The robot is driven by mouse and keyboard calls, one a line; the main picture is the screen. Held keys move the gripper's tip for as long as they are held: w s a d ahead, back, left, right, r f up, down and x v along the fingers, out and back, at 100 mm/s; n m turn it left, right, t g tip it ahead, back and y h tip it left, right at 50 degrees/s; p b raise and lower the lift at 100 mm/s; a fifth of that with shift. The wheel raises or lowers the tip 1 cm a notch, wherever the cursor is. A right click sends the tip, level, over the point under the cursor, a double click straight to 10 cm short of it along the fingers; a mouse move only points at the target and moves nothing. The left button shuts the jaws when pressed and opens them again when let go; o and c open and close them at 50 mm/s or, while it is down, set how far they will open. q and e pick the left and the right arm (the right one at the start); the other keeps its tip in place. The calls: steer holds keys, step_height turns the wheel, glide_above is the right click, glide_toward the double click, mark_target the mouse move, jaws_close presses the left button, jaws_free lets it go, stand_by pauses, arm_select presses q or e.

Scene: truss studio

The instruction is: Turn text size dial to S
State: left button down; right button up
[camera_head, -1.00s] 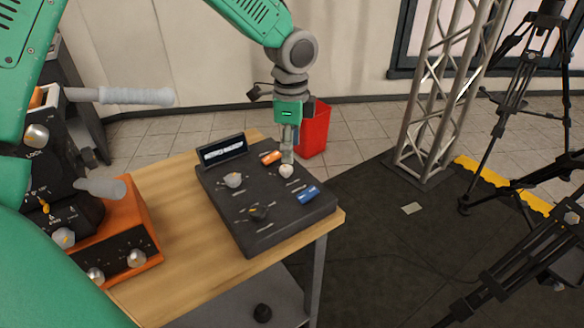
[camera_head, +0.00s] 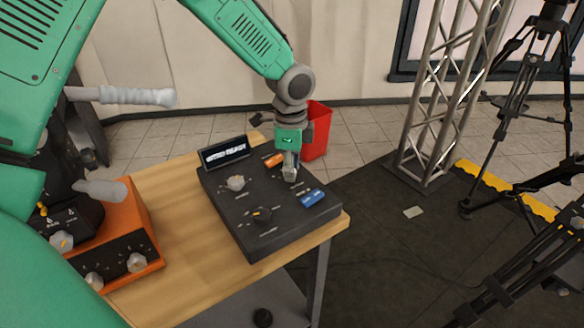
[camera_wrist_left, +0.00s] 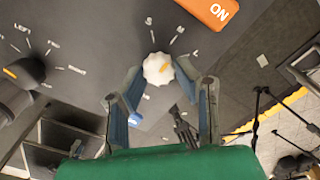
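A dark control console (camera_head: 290,228) lies on the wooden table. My left gripper (camera_head: 290,174) points down over its far right part and covers the small white dial there in the head view. My right gripper is not in view.
An orange device (camera_head: 128,240) stands left. A red bin (camera_head: 317,130) is behind.

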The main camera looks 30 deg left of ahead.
arm_select(q)
steer(key=shift+s+a+f, duration=0.15)
steer(key=shift+a, duration=0.2)
steer(key=shift+s+a+f, duration=0.1)
steer(key=shift+a, duration=0.25)
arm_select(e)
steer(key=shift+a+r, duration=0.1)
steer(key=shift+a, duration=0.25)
arm_select(q)
steer(key=shift+d, duration=0.25)
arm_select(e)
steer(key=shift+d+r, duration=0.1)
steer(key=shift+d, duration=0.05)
arm_select(q)
steer(key=n+p, duration=0.1)
steer(key=p, duration=0.1)
steer(key=n+p, duration=0.2)
steer(key=shift+r, duration=0.25)
steer(key=n+p, duration=0.2)
steer(key=n, duration=0.1)
steer(key=shift+d+n, duration=0.15)
steer(key=shift+n, duration=0.15)
steer(key=shift+f+n+p, duration=0.15)
steer(key=shift+n+p, duration=0.85)
steer(key=shift+n, duration=0.2)
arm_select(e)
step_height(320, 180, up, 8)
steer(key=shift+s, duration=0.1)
